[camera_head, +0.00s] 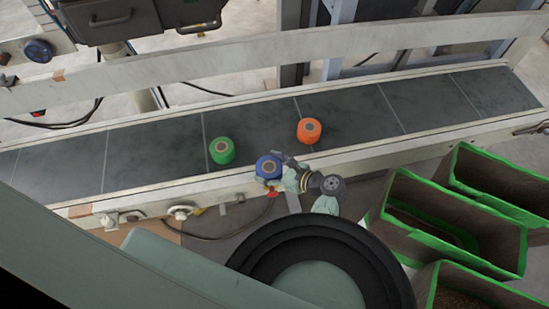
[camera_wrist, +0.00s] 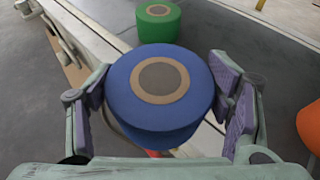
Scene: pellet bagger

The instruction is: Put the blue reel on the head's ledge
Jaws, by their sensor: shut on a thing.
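The blue reel (camera_head: 268,167) has a tan ring and grey core on its top. It is held upright over the conveyor's near side rail. My gripper (camera_head: 286,176) is shut on it from the right. In the wrist view the blue reel (camera_wrist: 158,118) sits between the purple finger pads of my gripper (camera_wrist: 163,92), and its lower part is partly hidden. A dark machine housing (camera_head: 130,18) stands behind the conveyor at the upper left. I cannot make out for sure which part is the head's ledge.
A green reel (camera_head: 222,151) and an orange reel (camera_head: 309,130) stand on the dark conveyor belt (camera_head: 425,106). A pale rail (camera_head: 340,45) runs along its far side. Green-rimmed brown bins (camera_head: 455,225) stand at the lower right. The belt's right part is clear.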

